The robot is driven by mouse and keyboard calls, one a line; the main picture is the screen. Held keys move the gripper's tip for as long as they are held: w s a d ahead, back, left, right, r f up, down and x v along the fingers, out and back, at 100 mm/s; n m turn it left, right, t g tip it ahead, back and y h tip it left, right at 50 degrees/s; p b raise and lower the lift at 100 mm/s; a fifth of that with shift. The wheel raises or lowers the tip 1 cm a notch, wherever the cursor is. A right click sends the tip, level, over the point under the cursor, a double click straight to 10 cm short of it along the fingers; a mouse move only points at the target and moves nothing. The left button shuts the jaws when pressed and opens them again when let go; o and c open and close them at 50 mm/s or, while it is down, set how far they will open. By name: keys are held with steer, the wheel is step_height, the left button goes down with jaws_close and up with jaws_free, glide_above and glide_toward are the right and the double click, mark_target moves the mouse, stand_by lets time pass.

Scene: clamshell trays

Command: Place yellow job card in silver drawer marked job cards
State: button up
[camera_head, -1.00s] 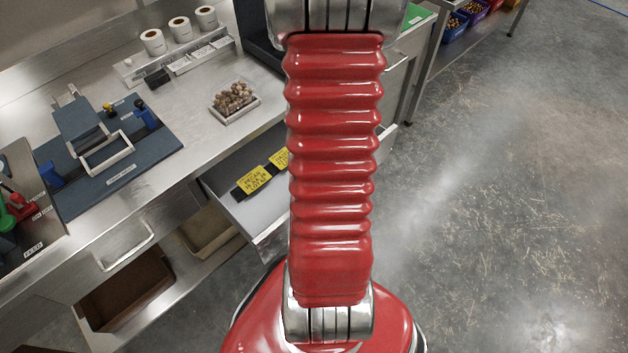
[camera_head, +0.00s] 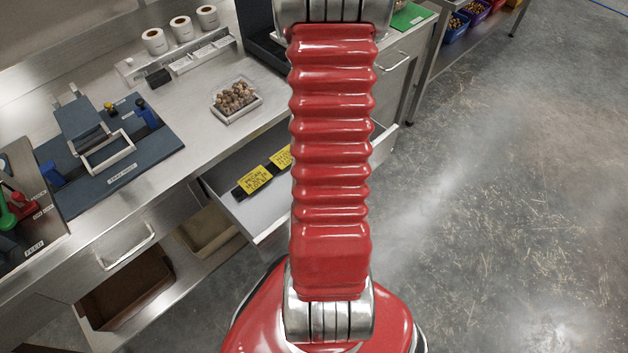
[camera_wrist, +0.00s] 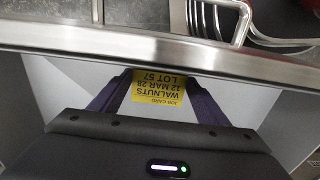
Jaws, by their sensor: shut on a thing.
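The yellow job card (camera_wrist: 165,88), printed WALNUTS, 12 MAR 28, LOT 57, shows upside down in the wrist view. My gripper (camera_wrist: 155,92) is shut on it, with a dark finger on each side. The silver drawer (camera_head: 236,212) stands open under the bench in the head view. Its metal front edge (camera_wrist: 200,57) crosses the wrist view, and card and gripper appear on the inner side of it. I cannot tell how far the card is above the drawer floor. My gripper is hidden by my red arm in the head view.
Other yellow cards (camera_head: 255,180) lie on a dark strip in the drawer. A clear tray of nuts (camera_head: 236,101), label rolls (camera_head: 181,28) and a blue tray fixture (camera_head: 110,150) stand on the bench. Floor on the right is clear.

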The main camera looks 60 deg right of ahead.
steer(key=shift+f, duration=0.25)
steer(key=o, duration=1)
steer(key=shift+r, duration=0.1)
step_height(320, 180, up, 13)
stand_by(0.4)
stand_by(0.7)
